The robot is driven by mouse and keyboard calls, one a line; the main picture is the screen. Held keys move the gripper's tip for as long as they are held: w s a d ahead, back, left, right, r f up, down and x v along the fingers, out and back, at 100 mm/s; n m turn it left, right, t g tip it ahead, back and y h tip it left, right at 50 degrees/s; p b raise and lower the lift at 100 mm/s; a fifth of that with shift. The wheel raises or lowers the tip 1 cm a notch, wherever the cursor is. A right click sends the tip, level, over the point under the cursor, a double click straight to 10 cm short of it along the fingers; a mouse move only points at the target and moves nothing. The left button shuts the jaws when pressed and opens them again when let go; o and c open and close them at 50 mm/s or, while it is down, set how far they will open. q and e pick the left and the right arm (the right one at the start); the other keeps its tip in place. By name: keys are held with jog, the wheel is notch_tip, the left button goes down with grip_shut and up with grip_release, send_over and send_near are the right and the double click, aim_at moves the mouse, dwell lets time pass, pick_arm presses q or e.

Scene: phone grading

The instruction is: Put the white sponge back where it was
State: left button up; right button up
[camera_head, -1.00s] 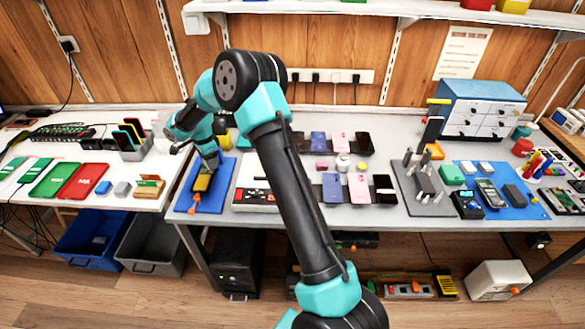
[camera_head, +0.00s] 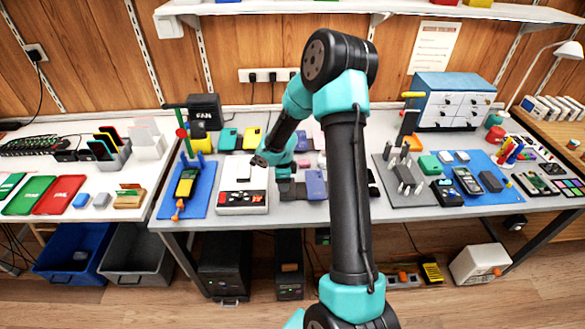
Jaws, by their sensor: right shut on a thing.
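My right gripper (camera_head: 290,188) is low over the grey bench, among the phones right of the white-and-dark device. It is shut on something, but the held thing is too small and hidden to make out. No white sponge can be told for sure in its jaws. A small pale block (camera_head: 101,200) lies on the white left table, between a blue block (camera_head: 82,200) and a wooden holder (camera_head: 130,197); I cannot tell whether it is a sponge. My left gripper is not in view.
A blue mat (camera_head: 205,202) with a yellow meter (camera_head: 186,182) lies left of the white-and-dark device (camera_head: 243,196). A purple phone (camera_head: 316,184) lies beside my gripper. A grey post stand (camera_head: 415,196) and a drawer cabinet (camera_head: 450,100) stand right. My forearm hides part of the bench.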

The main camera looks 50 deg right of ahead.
jog(key=shift+s, duration=0.25)
jog(key=shift+w+d, duration=0.1)
jog(key=w+d, duration=0.3)
jog(key=w+d+f, duration=0.1)
jog(key=w+d, duration=0.2)
jog(key=d, duration=0.1)
jog(key=w+d, duration=0.4)
jog(key=shift+d+f, duration=0.25)
jog(key=shift+w+d, duration=0.15)
jog(key=shift+f, duration=1.8)
jog(key=shift+f, duration=0.1)
